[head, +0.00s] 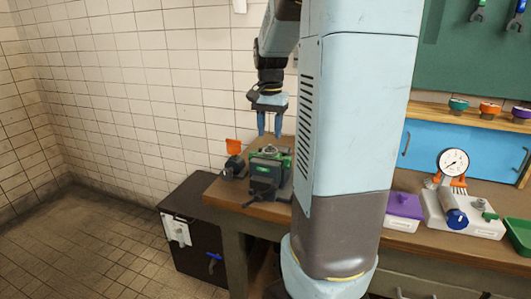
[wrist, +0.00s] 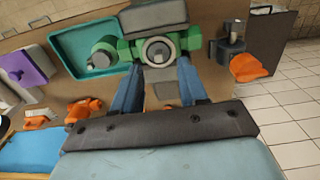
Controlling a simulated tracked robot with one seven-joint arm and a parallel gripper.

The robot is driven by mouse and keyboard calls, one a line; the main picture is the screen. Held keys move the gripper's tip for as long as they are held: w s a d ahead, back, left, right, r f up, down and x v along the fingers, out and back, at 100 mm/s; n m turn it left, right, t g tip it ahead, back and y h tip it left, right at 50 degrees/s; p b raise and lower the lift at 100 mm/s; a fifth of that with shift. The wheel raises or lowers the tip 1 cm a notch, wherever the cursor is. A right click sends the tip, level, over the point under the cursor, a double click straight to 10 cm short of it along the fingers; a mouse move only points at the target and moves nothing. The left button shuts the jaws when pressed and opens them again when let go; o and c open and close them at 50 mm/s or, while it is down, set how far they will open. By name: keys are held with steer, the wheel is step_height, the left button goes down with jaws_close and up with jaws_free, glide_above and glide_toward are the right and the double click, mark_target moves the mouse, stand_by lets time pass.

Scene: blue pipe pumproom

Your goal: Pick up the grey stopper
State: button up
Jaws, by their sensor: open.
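My gripper (head: 269,133) points straight down above the green and dark vise (head: 268,165) at the left end of the bench. In the wrist view my gripper's two blue fingers (wrist: 160,85) are spread apart, with nothing held between them. Beyond the fingertips is the vise (wrist: 143,22), with a pale round ring at its middle. A small grey piece (wrist: 165,91) shows between the fingers. I cannot tell whether it is the grey stopper or part of the vise. I cannot clearly make out the stopper in the head view.
An orange-flapped dark fitting (head: 234,160) stands left of the vise. A purple box (head: 403,208), a gauge unit (head: 455,190) and a green tray (head: 518,238) are to the right on the bench. A black cabinet (head: 190,235) stands at the left end. My arm hides the bench's middle.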

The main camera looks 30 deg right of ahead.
mark_target(270, 145)
steer(key=shift+s+f, duration=0.2)
steer(key=shift+f, duration=1.95)
jaws_close()
